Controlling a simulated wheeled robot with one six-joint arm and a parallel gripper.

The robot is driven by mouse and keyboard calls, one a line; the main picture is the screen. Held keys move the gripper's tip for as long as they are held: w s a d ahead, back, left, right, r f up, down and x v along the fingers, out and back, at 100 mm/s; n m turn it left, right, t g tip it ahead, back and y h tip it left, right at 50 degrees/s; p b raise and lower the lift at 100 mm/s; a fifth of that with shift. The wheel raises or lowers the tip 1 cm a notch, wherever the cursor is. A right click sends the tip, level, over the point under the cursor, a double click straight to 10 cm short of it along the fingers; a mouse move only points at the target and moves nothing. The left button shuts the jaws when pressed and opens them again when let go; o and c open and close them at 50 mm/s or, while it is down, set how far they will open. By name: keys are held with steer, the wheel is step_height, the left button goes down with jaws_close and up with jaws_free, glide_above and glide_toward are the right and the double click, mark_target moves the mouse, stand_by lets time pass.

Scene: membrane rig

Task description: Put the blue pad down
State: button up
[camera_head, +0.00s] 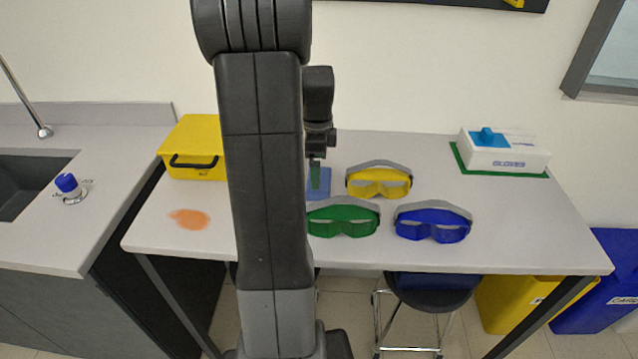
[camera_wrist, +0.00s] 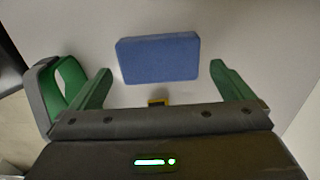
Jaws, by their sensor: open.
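The blue pad (camera_wrist: 159,60) lies flat on the table (camera_head: 540,225), in the wrist view just beyond and between my green fingertips. In the head view, part of the pad (camera_head: 325,184) shows beside my arm, and my arm hides the rest. My gripper (camera_wrist: 158,80) is open, with its two fingers spread wider than the pad and nothing held between them. In the head view one green finger of my gripper (camera_head: 315,176) shows over the pad.
Yellow goggles (camera_head: 379,183), green goggles (camera_head: 343,221) and blue goggles (camera_head: 433,225) lie close by on the table. A yellow case (camera_head: 190,140) stands at the left and a glove box (camera_head: 505,155) at the right. An orange stain (camera_head: 190,219) marks the left front. The right front is clear.

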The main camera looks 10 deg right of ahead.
steer(key=f, duration=0.5)
steer(key=shift+s+d+f+p, duration=0.1)
steer(key=shift+s+d+p, duration=0.1)
steer(key=shift+p, duration=0.1)
steer(key=shift+c, duration=0.4)
steer(key=c, duration=0.6)
